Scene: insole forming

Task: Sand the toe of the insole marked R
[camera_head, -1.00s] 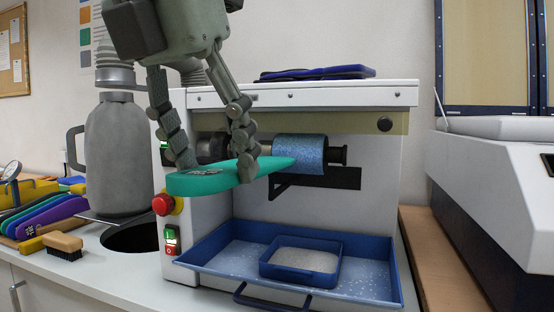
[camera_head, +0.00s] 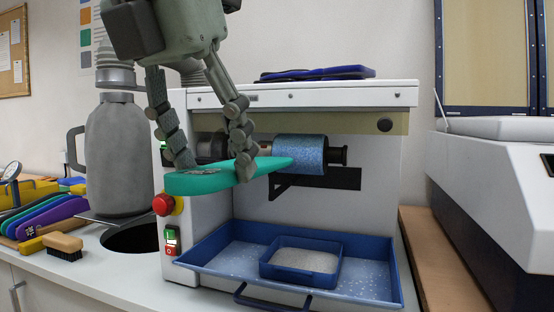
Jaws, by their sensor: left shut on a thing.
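A green insole (camera_head: 210,182) is held flat in front of the sanding machine (camera_head: 375,200). Grey marks show on the insole's top, but I cannot read a letter. My right gripper is not in view.
A blue tray (camera_head: 222,246) with a smaller blue box (camera_head: 268,270) stands below the drum. A red stop button (camera_head: 163,204) and a green-red switch (camera_head: 171,240) are on the machine's left front. A grey canister (camera_head: 118,155), a brush (camera_head: 63,246) and coloured insoles (camera_head: 52,215) are at left.

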